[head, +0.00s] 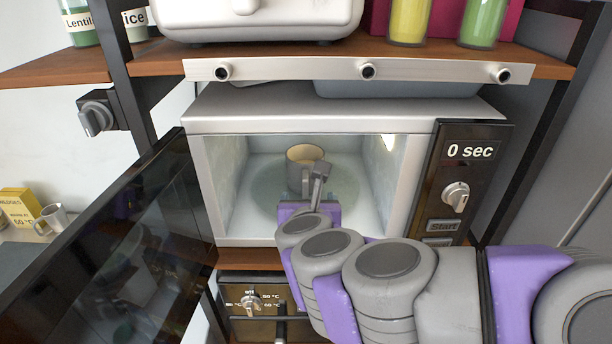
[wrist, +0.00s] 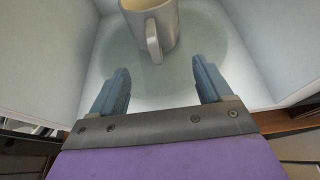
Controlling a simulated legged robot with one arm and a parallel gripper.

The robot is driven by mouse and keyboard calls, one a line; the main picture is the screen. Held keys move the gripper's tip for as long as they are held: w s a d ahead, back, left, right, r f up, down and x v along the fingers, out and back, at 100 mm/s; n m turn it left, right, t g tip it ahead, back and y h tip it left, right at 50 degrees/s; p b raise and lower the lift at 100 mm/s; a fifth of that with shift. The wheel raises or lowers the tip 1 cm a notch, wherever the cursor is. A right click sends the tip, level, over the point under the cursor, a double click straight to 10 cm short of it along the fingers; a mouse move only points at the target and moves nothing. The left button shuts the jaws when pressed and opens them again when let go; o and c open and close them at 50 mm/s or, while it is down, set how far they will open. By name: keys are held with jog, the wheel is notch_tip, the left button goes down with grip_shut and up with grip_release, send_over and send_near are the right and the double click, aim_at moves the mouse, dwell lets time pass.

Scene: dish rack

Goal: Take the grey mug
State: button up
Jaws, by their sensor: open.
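A grey mug (head: 305,156) with a pale yellowish inside stands upright on the round glass plate (head: 345,190) inside the open microwave (head: 312,122). In the wrist view the mug (wrist: 164,27) is ahead of my gripper, its handle (wrist: 154,44) facing me; its top is cut off by the picture edge. My gripper (wrist: 163,84) is open and empty, its two fingers on either side of the handle's line but short of the mug. In the head view my gripper (head: 318,185) is at the microwave opening, partly covering the mug's lower front.
The dark microwave door (head: 120,250) hangs open at the left. The control panel (head: 470,180) reads 0 sec at the right. A shelf (head: 420,55) with jars is above. Another small mug (head: 53,219) stands at far left. White inner walls are close on both sides.

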aim_at(305, 192)
jog(key=shift+x, duration=1.25)
jog(key=shift+w+a+f+b, duration=0.3)
jog(key=shift+w+b, duration=0.1)
jog(key=shift+w, duration=0.2)
jog(key=b+x, duration=0.1)
jog(key=x, duration=0.3)
jog(key=shift+d+r, duration=0.1)
jog(key=shift+w, duration=0.4)
jog(key=shift+s, duration=0.1)
grip_shut()
